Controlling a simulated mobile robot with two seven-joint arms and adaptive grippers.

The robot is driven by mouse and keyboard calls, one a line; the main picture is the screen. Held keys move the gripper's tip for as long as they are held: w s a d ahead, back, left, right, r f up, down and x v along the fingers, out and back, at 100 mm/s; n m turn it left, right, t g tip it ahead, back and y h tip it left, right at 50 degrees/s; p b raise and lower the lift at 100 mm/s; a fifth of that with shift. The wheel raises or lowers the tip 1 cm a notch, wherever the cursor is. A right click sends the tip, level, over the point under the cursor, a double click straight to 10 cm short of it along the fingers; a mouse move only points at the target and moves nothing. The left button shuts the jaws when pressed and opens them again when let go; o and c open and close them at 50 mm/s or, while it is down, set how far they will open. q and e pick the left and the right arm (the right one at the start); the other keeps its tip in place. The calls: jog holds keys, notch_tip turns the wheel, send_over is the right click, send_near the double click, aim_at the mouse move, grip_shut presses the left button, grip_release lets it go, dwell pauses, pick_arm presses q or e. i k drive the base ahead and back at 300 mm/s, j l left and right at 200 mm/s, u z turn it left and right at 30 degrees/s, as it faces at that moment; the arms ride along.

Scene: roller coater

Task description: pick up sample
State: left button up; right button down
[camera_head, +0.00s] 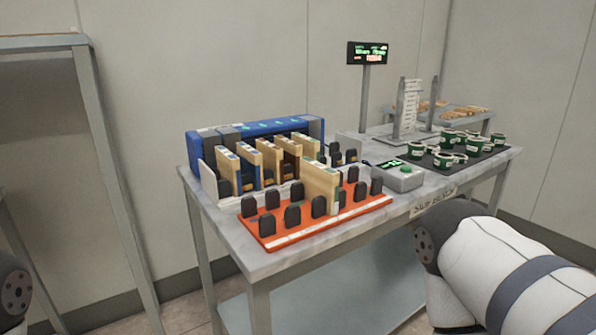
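Several upright sample panels, pale wood with one reddish-brown, stand in a white rack (223,192) on the table; one is the light wood panel (245,166). Another light wood panel (319,184) stands upright among black slotted holders in the orange tray (269,238) in front. The frame does not show which panel is the task's sample. Both my arms show only as links at the lower left and lower right edges. Neither gripper is in view.
The grey table (300,258) also carries a blue machine (265,130), a control box with green display (400,175), a lit sign (368,53), and green tins on a dark mat (485,158). A metal frame (115,180) stands left. The table's front strip is narrow but clear.

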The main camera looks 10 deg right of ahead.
aim_at(318, 179)
jog(key=i+l+u, duration=0.15)
jog(key=l+u, duration=0.25)
jog(key=l, duration=0.15)
jog(key=l+u, duration=0.85)
jog(key=l, duration=0.3)
jog(key=k+l+u, duration=0.15)
jog(key=l+u, duration=0.3)
jog(key=l, duration=0.1)
